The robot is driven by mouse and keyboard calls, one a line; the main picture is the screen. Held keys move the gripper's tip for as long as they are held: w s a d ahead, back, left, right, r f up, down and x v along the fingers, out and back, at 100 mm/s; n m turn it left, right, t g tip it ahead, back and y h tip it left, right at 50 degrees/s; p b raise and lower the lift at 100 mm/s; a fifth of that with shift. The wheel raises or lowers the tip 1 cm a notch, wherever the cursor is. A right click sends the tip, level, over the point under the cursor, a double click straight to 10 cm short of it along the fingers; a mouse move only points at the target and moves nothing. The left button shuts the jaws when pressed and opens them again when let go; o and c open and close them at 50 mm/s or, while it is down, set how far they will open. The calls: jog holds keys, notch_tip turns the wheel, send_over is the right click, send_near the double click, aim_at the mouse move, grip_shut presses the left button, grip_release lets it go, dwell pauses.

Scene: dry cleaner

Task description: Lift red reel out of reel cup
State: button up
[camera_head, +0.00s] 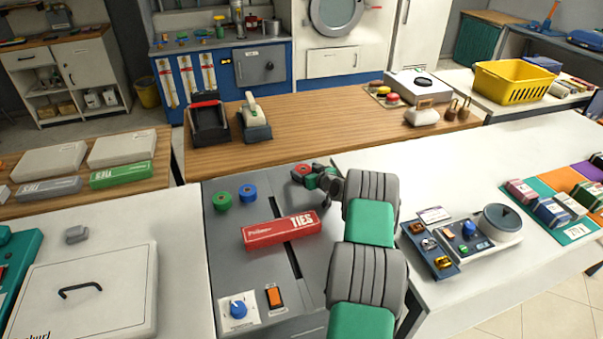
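The red reel (301,170) is at the back right of the grey machine top, small and partly covered by my gripper. A dark rim shows around it, but I cannot make out the reel cup clearly. My gripper (311,178) is right at the reel, coming in from the right. The fingers are too small and overlapped to tell whether they are open or shut on the reel. A green reel (222,200) and a blue reel (248,194) stand upright at the left of the same machine top.
A red TIES box (281,230) lies across the dark slot of the machine (227,259), in front of the reels. A blue knob (238,308) and an orange switch (274,297) are at its front. A wooden counter (330,128) stands behind.

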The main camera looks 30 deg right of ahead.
jog(key=c, duration=1.3)
